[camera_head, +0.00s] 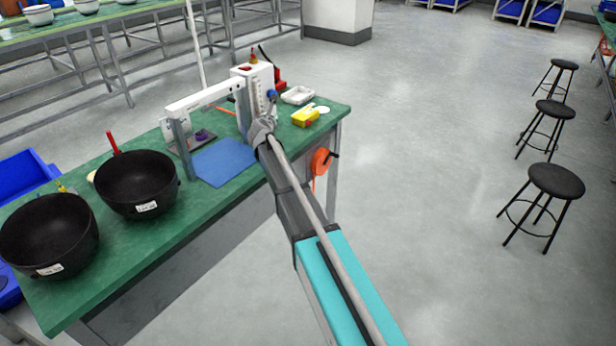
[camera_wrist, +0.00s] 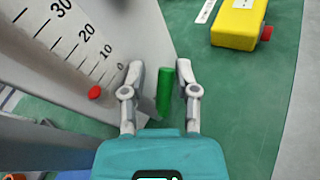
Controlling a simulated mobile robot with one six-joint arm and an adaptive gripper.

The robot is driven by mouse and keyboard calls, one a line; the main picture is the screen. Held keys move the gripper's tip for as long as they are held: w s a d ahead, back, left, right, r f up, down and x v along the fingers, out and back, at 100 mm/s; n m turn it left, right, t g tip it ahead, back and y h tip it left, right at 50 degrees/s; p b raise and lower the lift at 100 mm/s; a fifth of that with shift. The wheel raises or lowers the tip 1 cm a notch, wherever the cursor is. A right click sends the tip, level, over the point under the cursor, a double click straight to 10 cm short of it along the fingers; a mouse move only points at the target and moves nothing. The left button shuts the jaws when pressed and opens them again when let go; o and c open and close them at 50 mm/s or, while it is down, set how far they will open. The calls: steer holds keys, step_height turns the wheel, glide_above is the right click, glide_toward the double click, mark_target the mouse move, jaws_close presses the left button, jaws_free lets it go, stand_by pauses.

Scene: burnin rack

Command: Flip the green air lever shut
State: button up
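The green lever (camera_wrist: 164,92) is a short, upright-looking bar beside the white scale panel (camera_wrist: 75,60) in the wrist view. My gripper (camera_wrist: 160,72) is open, with one finger on each side of the lever. A gap shows on both sides, the smaller one at the right finger. In the head view my gripper (camera_head: 262,130) is at the white upright unit (camera_head: 256,84) on the green bench (camera_head: 190,210). There my gripper and arm hide the lever.
A yellow block (camera_wrist: 238,22) with a red end lies on the bench right of the lever. Two black bowls (camera_head: 136,183) and a blue mat (camera_head: 222,162) are left of my arm. An orange reel (camera_head: 321,161) hangs at the bench edge. Open floor lies right, before several black stools (camera_head: 556,181).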

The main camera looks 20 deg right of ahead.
steer(key=shift+s+a+r+n+t+h+b, duration=0.15)
steer(key=shift+n+t+h+b, duration=0.1)
steer(key=shift+t+b, duration=0.3)
steer(key=shift+a+f+n+t+h+b, duration=0.15)
steer(key=shift+n+t+b, duration=0.15)
steer(key=shift+b, duration=0.4)
steer(key=shift+s+a+r+n+t+h+b, duration=0.15)
steer(key=shift+n+t+h+b, duration=0.1)
steer(key=shift+t+b, duration=0.3)
steer(key=v, duration=1.3)
steer(key=shift+s+a+r, duration=0.1)
steer(key=shift+s+r, duration=0.1)
steer(key=shift+s, duration=0.15)
steer(key=s+d+f+m+g+p, duration=0.1)
steer(key=s+d+m+g+p, duration=0.4)
steer(key=s+m, duration=0.3)
steer(key=s+d+f+m+g+p, duration=0.2)
steer(key=s+d+m+g+p, duration=0.3)
steer(key=s+m, duration=0.4)
steer(key=shift+s+d+m+g, duration=0.3)
steer(key=shift+m+g, duration=0.4)
steer(key=shift+m, duration=1.3)
steer(key=shift+a+f, duration=0.1)
